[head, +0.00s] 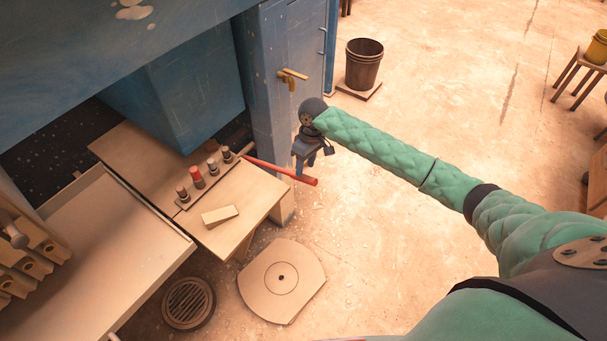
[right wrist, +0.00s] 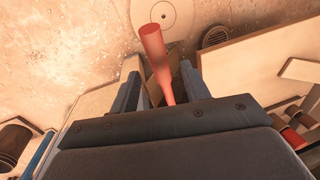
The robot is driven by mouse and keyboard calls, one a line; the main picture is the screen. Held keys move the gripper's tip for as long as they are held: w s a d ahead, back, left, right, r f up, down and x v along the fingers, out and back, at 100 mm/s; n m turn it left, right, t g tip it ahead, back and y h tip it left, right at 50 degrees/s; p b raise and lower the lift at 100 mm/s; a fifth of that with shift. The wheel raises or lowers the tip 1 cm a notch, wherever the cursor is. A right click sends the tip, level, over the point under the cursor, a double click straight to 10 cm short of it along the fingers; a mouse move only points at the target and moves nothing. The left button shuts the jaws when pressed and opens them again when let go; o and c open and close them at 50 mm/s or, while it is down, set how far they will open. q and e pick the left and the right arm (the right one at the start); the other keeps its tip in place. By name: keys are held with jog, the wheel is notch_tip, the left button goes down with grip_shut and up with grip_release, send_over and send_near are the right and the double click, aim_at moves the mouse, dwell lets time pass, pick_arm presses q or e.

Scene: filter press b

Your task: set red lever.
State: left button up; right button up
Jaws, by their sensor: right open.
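The red lever (head: 276,170) is a bar sticking out to the right from beside the blue press column in the head view, sloping slightly down to its free end. My right gripper (head: 303,165) is at the lever's outer part, just above and behind its end, with its jaws open. In the right wrist view the lever (right wrist: 155,52) shows between the two spread fingers, its thick end reaching out past them. I cannot tell whether a finger touches it. My left gripper is not in view.
A wooden bench (head: 245,215) holds a row of several knobs (head: 197,178) and a small block (head: 220,215) left of the lever. The blue column (head: 271,90) stands behind. A bucket (head: 363,65) stands farther back. The floor to the right is open.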

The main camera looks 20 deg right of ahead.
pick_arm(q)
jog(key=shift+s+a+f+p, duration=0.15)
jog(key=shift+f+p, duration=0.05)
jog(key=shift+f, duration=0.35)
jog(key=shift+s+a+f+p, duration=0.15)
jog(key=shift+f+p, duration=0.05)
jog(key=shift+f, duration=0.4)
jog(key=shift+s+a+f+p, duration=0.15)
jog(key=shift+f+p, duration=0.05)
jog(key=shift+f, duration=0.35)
pick_arm(e)
jog(key=shift+s+a+f, duration=0.1)
jog(key=shift+a+f, duration=0.05)
jog(key=shift+f, duration=1.15)
jog(key=shift+s+a+f, duration=0.1)
jog(key=shift+f, duration=1.15)
jog(key=shift+c, duration=0.5)
grip_shut()
